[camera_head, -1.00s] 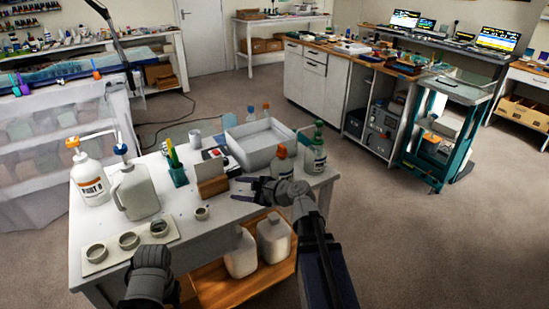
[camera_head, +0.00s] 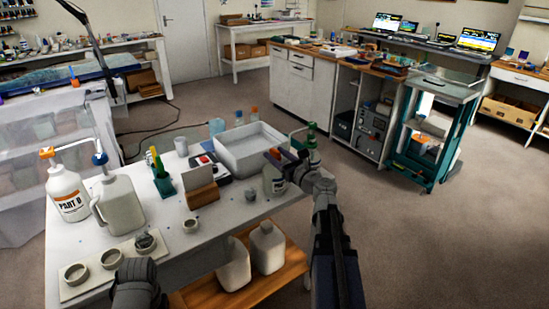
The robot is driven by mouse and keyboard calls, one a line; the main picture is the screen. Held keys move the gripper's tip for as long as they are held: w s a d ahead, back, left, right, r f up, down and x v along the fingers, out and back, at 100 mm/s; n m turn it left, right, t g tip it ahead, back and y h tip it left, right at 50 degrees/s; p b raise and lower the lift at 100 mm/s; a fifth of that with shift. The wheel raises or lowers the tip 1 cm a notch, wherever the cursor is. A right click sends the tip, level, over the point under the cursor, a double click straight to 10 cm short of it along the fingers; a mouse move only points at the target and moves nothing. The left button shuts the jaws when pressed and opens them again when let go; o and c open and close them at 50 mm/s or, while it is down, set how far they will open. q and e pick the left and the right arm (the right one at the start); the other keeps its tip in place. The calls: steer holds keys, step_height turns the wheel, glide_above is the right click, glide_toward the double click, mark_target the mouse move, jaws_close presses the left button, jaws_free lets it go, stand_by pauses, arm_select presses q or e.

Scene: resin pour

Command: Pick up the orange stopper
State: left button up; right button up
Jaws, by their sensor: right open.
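An orange cap (camera_head: 275,154), which looks like the stopper, sits on a grey-white bottle (camera_head: 274,181) at the right end of the white table. My right gripper (camera_head: 277,159) is open at that cap, and its fingers overlap it in the picture. I cannot tell whether the fingers touch the cap or are only in front of it. The gripper and wrist hide part of the bottle. Part of my left arm shows at the lower left, but its gripper's fingers do not show.
A green-topped bottle (camera_head: 311,147) stands just right of the gripper. A grey tray (camera_head: 250,158) is behind it. An orange-topped pump bottle (camera_head: 68,194), a grey jug (camera_head: 119,205) and small cups (camera_head: 76,274) stand at the left.

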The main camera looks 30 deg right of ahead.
mark_target(271, 149)
steer(key=shift+w+d+f+b, duration=0.15)
steer(key=shift+w, duration=1.05)
steer(key=shift+w+d+f+b, duration=0.1)
steer(key=shift+w+f+b, duration=0.05)
steer(key=shift+w, duration=1)
steer(key=shift+w+a, duration=0.15)
steer(key=shift+w, duration=0.2)
steer(key=shift+c, duration=0.2)
steer(key=shift+s, duration=0.1)
jaws_close()
